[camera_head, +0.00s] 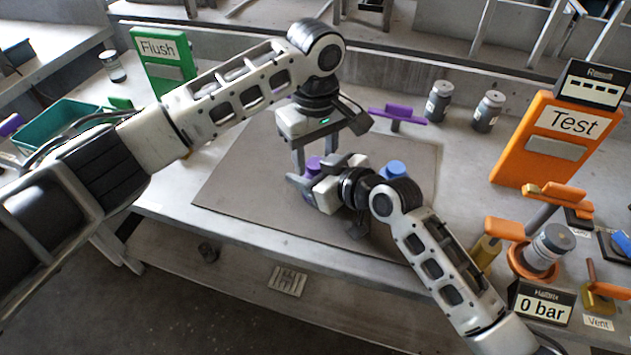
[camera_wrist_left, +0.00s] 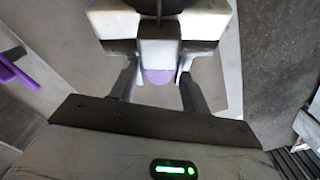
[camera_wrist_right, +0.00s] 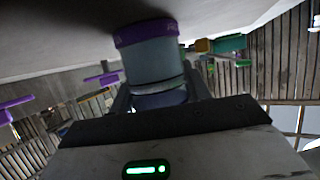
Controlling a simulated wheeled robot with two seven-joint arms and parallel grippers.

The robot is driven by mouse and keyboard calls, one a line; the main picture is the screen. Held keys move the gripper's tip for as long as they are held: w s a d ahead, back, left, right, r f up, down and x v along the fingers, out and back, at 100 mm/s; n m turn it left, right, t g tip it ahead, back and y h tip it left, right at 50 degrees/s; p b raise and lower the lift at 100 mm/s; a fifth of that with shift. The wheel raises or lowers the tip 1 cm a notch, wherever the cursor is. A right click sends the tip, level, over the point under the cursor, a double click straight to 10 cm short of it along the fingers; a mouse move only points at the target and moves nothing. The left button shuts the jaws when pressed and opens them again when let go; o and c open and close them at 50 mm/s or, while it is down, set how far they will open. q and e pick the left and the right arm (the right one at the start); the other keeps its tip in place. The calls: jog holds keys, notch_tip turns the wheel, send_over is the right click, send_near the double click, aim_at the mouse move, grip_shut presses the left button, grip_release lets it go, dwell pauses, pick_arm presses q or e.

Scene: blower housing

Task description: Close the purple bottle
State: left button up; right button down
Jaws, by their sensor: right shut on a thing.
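My right gripper (camera_head: 312,188) reaches in from the lower right over the grey mat and is shut on the purple bottle. The right wrist view shows the bottle (camera_wrist_right: 152,62) as a grey body with a purple band (camera_wrist_right: 145,32) at its far end. In the head view a purple top (camera_head: 313,164) shows above the right gripper. My left gripper (camera_head: 316,150) points down over it, open. The left wrist view shows purple (camera_wrist_left: 158,77) between the left fingers, with gaps on both sides. I cannot tell whether the purple top is a separate cap or seated.
A blue-topped thing (camera_head: 391,170) stands behind my right wrist. A purple T-shaped piece (camera_head: 397,115) and two grey jars (camera_head: 438,102) are at the back. An orange Test panel (camera_head: 545,140) and valves are at right. A green Flush panel (camera_head: 163,62) and teal bin (camera_head: 62,125) are at left.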

pick_arm(q)
jog(key=shift+r, duration=2.25)
jog(key=o, duration=0.6)
jog(key=shift+c, duration=0.2)
jog(key=shift+r, duration=0.1)
notch_tip(320, 180, up, 12)
